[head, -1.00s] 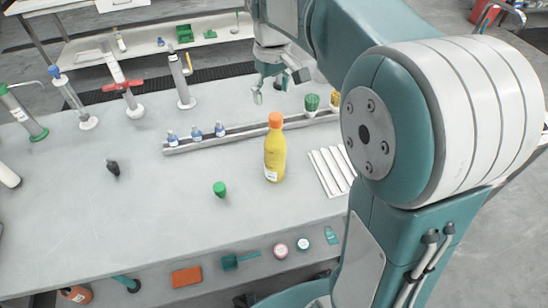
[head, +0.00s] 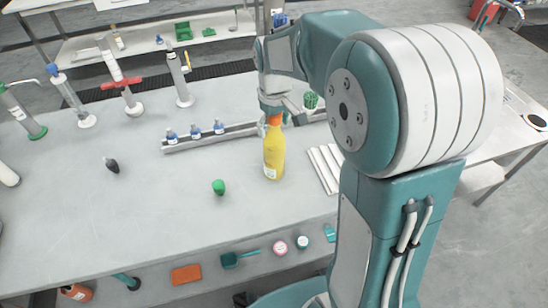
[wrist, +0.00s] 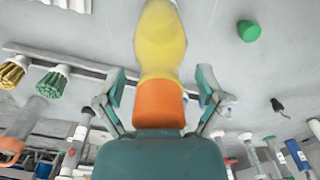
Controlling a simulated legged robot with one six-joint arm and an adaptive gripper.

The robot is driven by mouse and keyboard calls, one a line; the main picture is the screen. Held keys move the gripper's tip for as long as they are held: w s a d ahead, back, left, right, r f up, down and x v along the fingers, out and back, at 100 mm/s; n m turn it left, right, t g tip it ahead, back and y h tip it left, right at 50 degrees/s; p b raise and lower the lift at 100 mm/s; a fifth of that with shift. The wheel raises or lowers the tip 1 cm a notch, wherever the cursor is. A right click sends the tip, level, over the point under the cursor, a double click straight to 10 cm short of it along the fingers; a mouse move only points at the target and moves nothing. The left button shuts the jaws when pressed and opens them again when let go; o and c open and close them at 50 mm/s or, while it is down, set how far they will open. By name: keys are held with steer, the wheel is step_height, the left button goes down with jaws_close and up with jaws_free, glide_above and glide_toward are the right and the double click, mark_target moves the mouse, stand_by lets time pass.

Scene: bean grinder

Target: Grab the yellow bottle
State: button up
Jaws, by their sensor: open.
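The yellow bottle (head: 273,155) with an orange cap stands upright on the grey table, right of the middle in the head view. My gripper (head: 272,113) is at the height of its cap, and the arm partly hides the cap there. In the wrist view the yellow bottle (wrist: 160,42) is at the top centre, with its orange cap (wrist: 158,104) between my two fingers (wrist: 160,88). The fingers are spread, one on each side of the cap, with a visible gap on both sides.
A small green object (head: 218,187) stands left of the bottle. A rail (head: 210,138) with small blue-capped bottles runs behind it. A white ridged pad (head: 325,167) lies to the right, and a green brush (head: 311,100) is behind. The table front left is mostly clear.

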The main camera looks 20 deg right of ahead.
steer(key=shift+c, duration=0.3)
jaws_close()
